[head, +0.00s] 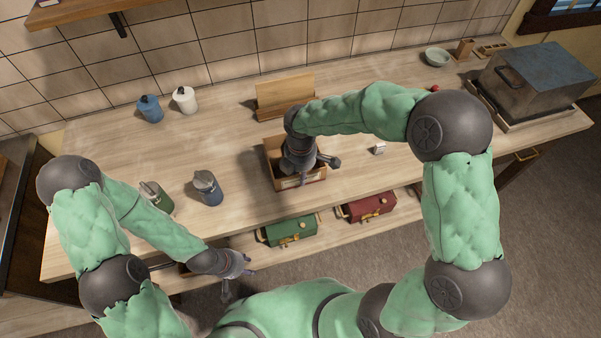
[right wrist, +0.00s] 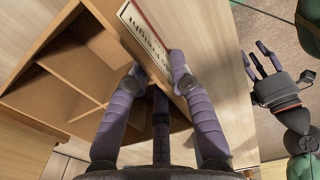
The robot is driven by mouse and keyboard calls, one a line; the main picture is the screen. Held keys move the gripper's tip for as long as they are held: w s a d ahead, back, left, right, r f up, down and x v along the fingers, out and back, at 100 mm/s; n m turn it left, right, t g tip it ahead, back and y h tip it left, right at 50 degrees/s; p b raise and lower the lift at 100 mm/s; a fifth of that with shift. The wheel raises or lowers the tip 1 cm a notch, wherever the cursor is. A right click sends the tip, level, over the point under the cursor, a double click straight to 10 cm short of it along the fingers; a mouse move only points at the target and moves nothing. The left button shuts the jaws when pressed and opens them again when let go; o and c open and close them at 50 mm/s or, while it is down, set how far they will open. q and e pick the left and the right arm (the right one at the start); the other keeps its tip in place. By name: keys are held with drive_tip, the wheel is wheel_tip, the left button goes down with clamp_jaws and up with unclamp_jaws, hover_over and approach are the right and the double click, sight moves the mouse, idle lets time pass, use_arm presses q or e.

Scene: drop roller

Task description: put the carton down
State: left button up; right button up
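The carton (head: 272,154) is an open brown box at the middle of the counter in the head view. In the right wrist view the carton (right wrist: 62,88) shows inner dividers and empty-looking compartments, with a printed label on one outer wall. My right gripper (right wrist: 158,76) straddles that wall, one finger inside and one over the label, and looks closed on it. In the head view my right gripper (head: 306,178) covers much of the carton. I cannot tell whether the carton's base touches the counter. My left gripper (head: 238,281) is empty, fingers apart, near the counter's front edge.
A wooden stand (head: 286,93) is just behind the carton. A small white cube (head: 379,149) lies to its right. A blue-grey canister (head: 208,188) and a green one (head: 155,198) stand left. Green (head: 289,231) and red (head: 367,207) cases lie on the lower shelf.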

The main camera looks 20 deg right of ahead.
drive_tip(key=shift+r, duration=0.1)
wheel_tip(320, 180, up, 12)
drive_tip(key=p, duration=0.2)
idle(0.6)
